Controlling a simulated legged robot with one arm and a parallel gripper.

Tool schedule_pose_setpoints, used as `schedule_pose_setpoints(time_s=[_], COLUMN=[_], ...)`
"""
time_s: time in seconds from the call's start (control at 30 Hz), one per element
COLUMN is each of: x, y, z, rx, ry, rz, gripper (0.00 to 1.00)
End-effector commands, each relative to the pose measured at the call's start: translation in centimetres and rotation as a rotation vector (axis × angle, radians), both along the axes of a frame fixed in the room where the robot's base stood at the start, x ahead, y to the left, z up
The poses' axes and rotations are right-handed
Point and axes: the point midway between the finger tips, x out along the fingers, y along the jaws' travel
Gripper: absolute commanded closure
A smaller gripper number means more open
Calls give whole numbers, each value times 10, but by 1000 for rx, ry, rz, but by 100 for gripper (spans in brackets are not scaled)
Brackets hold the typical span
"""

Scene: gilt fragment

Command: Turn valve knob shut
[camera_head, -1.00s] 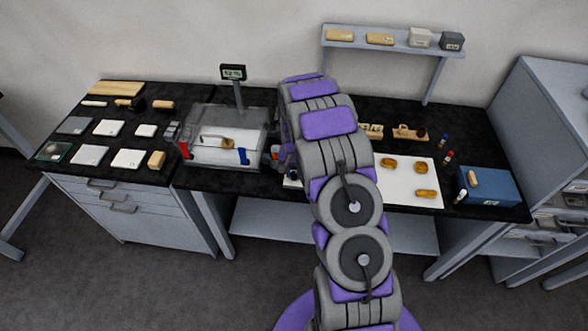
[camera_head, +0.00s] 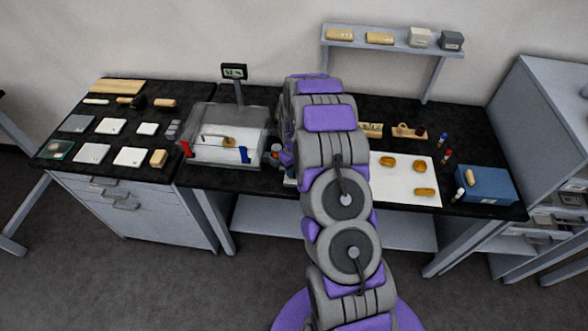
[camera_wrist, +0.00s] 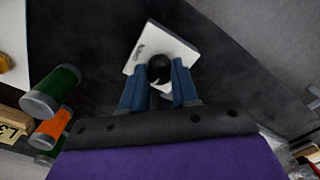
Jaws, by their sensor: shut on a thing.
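In the wrist view, a round black knob (camera_wrist: 159,72) sits on a white block (camera_wrist: 178,43) with small dark lettering. The block looks turned at an angle on the dark bench top. The two blue fingers of my gripper (camera_wrist: 159,67) are on either side of the knob and shut on it. The fingers cover part of the block's near side. In the head view, my arm covers the gripper and the knob.
A clear box (camera_head: 252,115) with a display (camera_head: 234,72) above it stands left of my arm. A white sheet (camera_head: 405,176) with golden pieces and a blue box (camera_head: 484,187) lie right. Orange (camera_wrist: 50,128) and green (camera_wrist: 52,90) cylinders are close left of my gripper.

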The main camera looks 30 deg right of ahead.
Motion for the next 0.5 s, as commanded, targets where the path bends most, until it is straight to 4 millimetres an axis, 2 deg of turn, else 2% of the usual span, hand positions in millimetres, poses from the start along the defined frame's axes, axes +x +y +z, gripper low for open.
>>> schedule_pose_setpoints(time_s=[0.5], x=[1], y=[-1], z=[1], rx=[-1], ry=[-3], rz=[71], gripper=[100])
